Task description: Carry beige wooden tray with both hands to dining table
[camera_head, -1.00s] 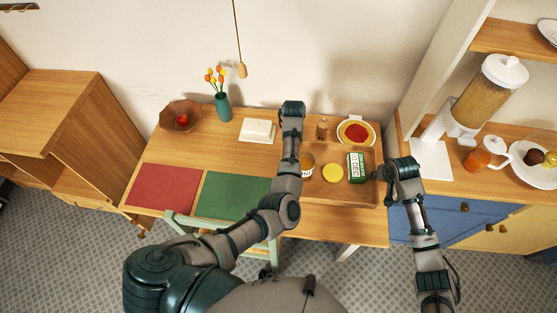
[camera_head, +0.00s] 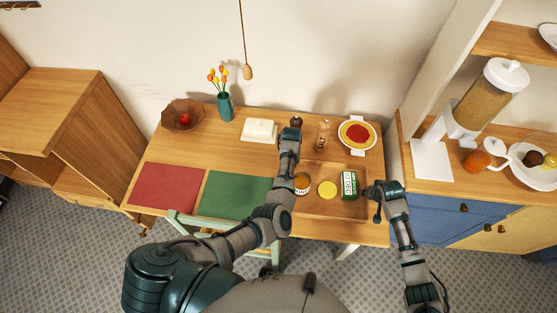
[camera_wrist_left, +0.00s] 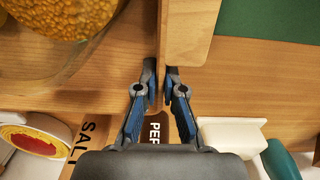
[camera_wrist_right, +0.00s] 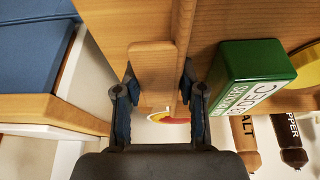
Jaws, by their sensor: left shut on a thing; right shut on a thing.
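The beige wooden tray (camera_head: 318,208) is over the right part of the dining table (camera_head: 228,157); whether it touches the tabletop I cannot tell. It carries an open-topped jar (camera_head: 302,184), a yellow round thing (camera_head: 327,189) and a green box (camera_head: 349,185). My left gripper (camera_wrist_left: 158,82) is shut on the tray's left wall, which also shows in the left wrist view (camera_wrist_left: 186,30). Its fingers are hidden in the head view. My right gripper (camera_wrist_right: 158,85) is shut on the tray's right wall, which also shows in the right wrist view (camera_wrist_right: 150,72).
Behind the tray stand the pepper mill (camera_head: 296,122), salt mill (camera_head: 324,134) and a plate with red and yellow food (camera_head: 357,134). A white butter dish (camera_head: 259,130), vase (camera_head: 224,107) and placemats (camera_head: 235,193) lie left. A sideboard (camera_head: 440,185) adjoins the right.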

